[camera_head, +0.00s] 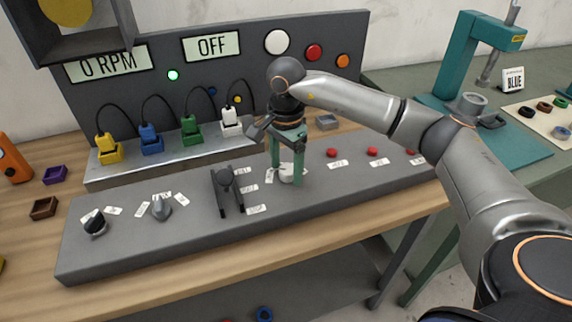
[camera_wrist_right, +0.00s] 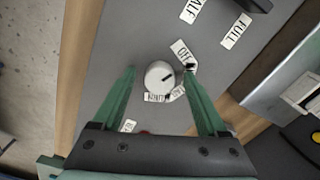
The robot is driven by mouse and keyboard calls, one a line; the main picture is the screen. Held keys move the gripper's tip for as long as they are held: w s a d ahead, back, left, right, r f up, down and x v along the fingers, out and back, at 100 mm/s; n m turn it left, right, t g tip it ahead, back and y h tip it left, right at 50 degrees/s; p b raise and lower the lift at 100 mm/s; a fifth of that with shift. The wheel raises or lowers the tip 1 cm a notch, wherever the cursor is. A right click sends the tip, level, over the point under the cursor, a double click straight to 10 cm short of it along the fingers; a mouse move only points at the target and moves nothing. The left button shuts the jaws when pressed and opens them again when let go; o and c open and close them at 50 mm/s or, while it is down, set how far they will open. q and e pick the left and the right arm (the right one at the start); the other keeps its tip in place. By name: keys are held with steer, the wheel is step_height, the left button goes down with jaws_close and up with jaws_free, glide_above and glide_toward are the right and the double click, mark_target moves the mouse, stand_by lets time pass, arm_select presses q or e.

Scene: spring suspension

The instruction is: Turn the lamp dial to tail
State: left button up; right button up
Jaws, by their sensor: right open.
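The lamp dial is a small round white knob (camera_wrist_right: 160,76) with a dark pointer mark on the right side of its face in the right wrist view. An OFF label (camera_wrist_right: 181,51) sits above right of it. Smaller labels lie below it, partly hidden and too small to read surely. In the head view the knob (camera_head: 286,175) is partly behind the fingers. My right gripper (camera_head: 286,160) is open, its green fingers pointing down on either side of the knob; it also shows in the wrist view (camera_wrist_right: 161,78). A gap shows between each finger and the knob. My left gripper is out of view.
The grey sloped console (camera_head: 130,240) carries a black knob (camera_head: 95,222), a grey knob (camera_head: 161,207), a slotted lever (camera_head: 226,180) and red buttons (camera_head: 372,151). Behind them stand coloured plugs and a panel with an OFF display (camera_head: 212,46). A teal press (camera_head: 460,60) stands at right.

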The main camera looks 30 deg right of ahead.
steer(key=shift+c, duration=0.3)
jaws_close()
steer(key=shift+m, duration=0.3)
steer(key=m, duration=0.3)
steer(key=shift+m, duration=0.3)
steer(key=m, duration=0.4)
steer(key=shift+w+m, duration=0.15)
steer(key=shift+m, duration=0.15)
steer(key=m, duration=0.4)
steer(key=shift+d+p, duration=0.1)
steer(key=shift+p, duration=0.3)
steer(key=shift+w+m, duration=0.1)
steer(key=shift+m, duration=2.4)
